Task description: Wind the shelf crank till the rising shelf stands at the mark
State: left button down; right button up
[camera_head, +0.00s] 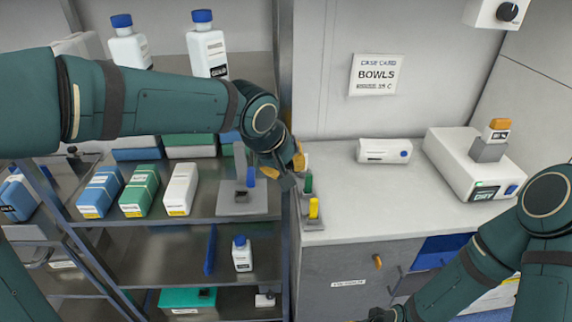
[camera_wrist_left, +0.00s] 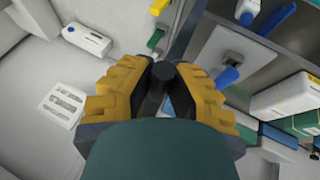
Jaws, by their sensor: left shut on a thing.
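My left gripper (camera_head: 291,168) is at the right upright of the metal rack, near the counter's left edge. In the left wrist view its yellow fingers are closed around a dark round-ended grip (camera_wrist_left: 163,76), which looks like the crank handle. The rest of the crank is hidden behind the fingers and arm. The rack's metal shelves (camera_head: 165,243) lie left of the gripper. I cannot tell which one is the rising shelf, and no mark is clearly visible. My right gripper (camera_head: 384,314) is low at the bottom edge, partly cut off, its jaws unclear.
A grey plate with a blue lever (camera_head: 238,207) lies on the rack beside several boxes. Green and yellow pegs stand on a small base (camera_head: 313,222) at the counter edge, close to my left gripper. A white device (camera_head: 385,151) stands on the counter (camera_head: 370,200), whose middle is clear.

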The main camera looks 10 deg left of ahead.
pick_arm(q)
jog(key=c, duration=0.9)
grip_release()
jog(key=shift+d, duration=0.15)
jog(key=shift+s+r, duration=0.1)
jog(key=shift+r, duration=0.15)
jog(key=v, duration=1.1)
jog(key=shift+s+r, duration=0.15)
